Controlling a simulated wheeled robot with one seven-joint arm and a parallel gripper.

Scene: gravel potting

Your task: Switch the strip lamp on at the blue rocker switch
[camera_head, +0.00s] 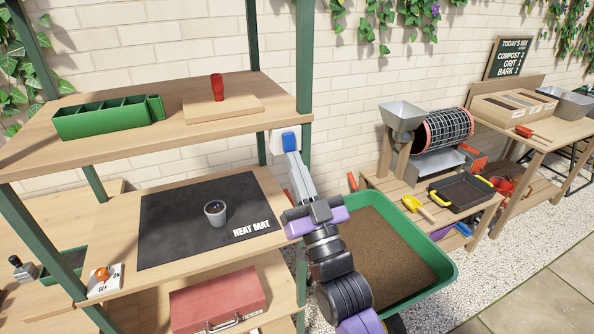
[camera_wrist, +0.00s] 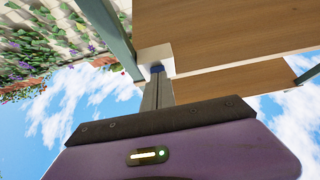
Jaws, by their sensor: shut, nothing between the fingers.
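The blue rocker switch (camera_head: 289,140) sits in a white housing (camera_head: 277,142) beside the green right post of the shelf rack, at the upper shelf's edge. In the wrist view the blue rocker (camera_wrist: 157,69) shows just beyond my fingertips, with the white housing (camera_wrist: 154,54) around it. My gripper (camera_head: 293,156) is shut and empty, its grey fingers pointing up at the rocker. In the wrist view its fingertips (camera_wrist: 157,78) overlap the rocker's lower part; I cannot tell whether they touch. I cannot make out the strip lamp or whether it is lit.
The upper shelf (camera_head: 180,112) holds a green tray (camera_head: 108,118) and a red object (camera_head: 217,87) on a board. Below are a heat mat (camera_head: 170,220) with a small pot (camera_head: 215,212) and an orange knob (camera_head: 102,273). A green soil-filled barrow (camera_head: 445,270) stands right.

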